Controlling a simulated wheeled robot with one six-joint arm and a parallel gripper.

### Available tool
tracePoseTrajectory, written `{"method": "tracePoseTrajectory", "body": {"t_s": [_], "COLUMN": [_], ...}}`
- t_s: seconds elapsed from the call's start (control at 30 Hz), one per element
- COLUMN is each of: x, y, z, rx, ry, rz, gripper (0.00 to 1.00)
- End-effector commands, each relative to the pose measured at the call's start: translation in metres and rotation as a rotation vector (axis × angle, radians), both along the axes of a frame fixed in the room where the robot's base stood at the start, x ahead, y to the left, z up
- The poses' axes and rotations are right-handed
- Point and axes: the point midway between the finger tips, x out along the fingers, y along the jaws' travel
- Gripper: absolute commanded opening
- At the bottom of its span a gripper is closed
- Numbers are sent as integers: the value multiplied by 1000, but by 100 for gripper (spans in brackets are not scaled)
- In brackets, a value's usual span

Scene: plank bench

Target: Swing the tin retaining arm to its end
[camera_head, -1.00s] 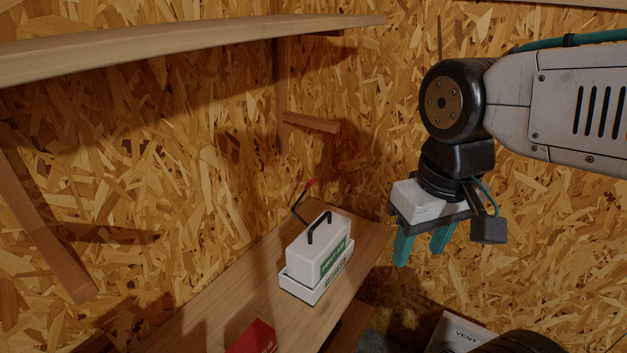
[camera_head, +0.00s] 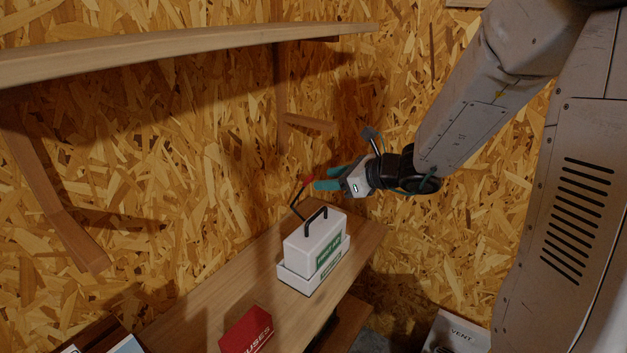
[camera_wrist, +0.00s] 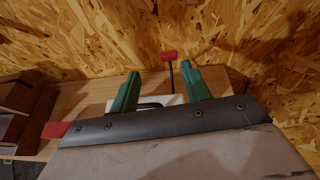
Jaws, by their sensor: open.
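A white tin (camera_head: 314,238) with a black handle and a green label sits in a white tray-like base (camera_head: 296,281) on the plank bench. A thin dark retaining arm (camera_head: 297,200) rises behind the tin, leaning up to the right, with a red tip (camera_head: 308,180). My gripper (camera_head: 326,180) is open, its teal fingers pointing left at the red tip. In the wrist view the red tip (camera_wrist: 169,55) shows just beyond and between the fingertips of my gripper (camera_wrist: 163,80). Whether a finger touches it I cannot tell. The tin is mostly hidden there behind my gripper.
A red box (camera_head: 246,330) stands on the bench (camera_head: 205,300) nearer the front. A wooden shelf (camera_head: 190,45) runs above along the chipboard wall. A small wooden bracket (camera_head: 308,122) is on the wall behind. A box marked VENT (camera_head: 458,332) lies low at right.

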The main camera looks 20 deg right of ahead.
Motion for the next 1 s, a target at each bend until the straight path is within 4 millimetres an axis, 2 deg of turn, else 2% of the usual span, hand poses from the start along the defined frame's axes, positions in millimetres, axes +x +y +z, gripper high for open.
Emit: {"method": "tracePoseTrajectory", "body": {"t_s": [0.07,0.17,0.6,0.97,1.0], "x": [5,10,56,63,63], "y": [-8,-10,25,31,30], "z": [2,-1,-25,-28,-28], "rx": [42,56,54,53,53], "ry": [18,35,33,31,31], "rz": [-60,-76,-73,-72,-72], "gripper": [47,47,47,47,44]}}
